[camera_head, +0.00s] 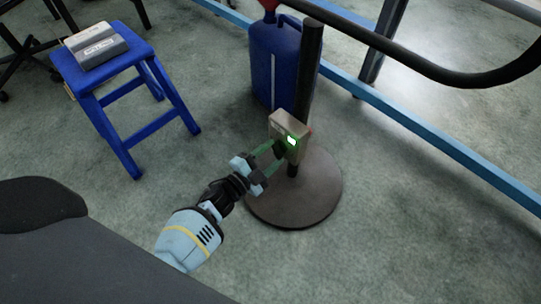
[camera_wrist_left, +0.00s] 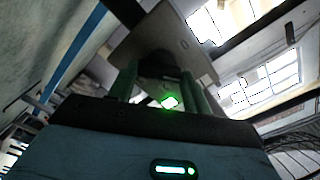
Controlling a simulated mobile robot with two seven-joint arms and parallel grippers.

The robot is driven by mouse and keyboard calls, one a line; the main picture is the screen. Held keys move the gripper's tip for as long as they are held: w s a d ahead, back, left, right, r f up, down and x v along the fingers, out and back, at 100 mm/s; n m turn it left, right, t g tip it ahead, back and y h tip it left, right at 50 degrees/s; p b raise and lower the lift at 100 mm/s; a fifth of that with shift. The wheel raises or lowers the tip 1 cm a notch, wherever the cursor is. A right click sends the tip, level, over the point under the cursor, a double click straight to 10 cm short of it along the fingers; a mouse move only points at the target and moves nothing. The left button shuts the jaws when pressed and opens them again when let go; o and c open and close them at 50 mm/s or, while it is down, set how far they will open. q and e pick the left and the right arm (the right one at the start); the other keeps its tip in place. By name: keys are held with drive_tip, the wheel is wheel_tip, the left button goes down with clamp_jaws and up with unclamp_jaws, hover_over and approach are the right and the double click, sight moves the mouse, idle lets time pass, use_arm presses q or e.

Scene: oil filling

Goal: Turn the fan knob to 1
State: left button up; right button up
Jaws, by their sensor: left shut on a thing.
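The fan's control box (camera_head: 287,131) is a small beige-grey box on a dark pole above a round base. A bright green-lit spot (camera_head: 291,141) shows on its face. My left gripper (camera_head: 277,150) reaches up from the lower left, with its green fingers at the front of the box. In the left wrist view the fingers (camera_wrist_left: 168,88) close on the dark knob (camera_wrist_left: 158,62) below the box plate (camera_wrist_left: 160,38). A green glow (camera_wrist_left: 169,102) shows between them. The number the knob points to cannot be read. My right gripper is not in view.
The round base (camera_head: 295,195) stands on the floor. A blue jug (camera_head: 272,62) with a red top is behind the pole. A blue stool (camera_head: 104,62) holding a grey box (camera_head: 96,45) stands at upper left. A blue rail (camera_head: 430,130) crosses at right.

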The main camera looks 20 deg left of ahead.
use_arm(q)
drive_tip(key=shift+f+m, duration=0.1)
drive_tip(key=shift+m, duration=0.5)
drive_tip(key=o, duration=1)
drive_tip(key=shift+s, duration=0.1)
drive_tip(key=p+v, duration=0.2)
drive_tip(key=v, duration=0.5)
drive_tip(key=shift+s+a, duration=0.2)
drive_tip(key=shift+s, duration=0.1)
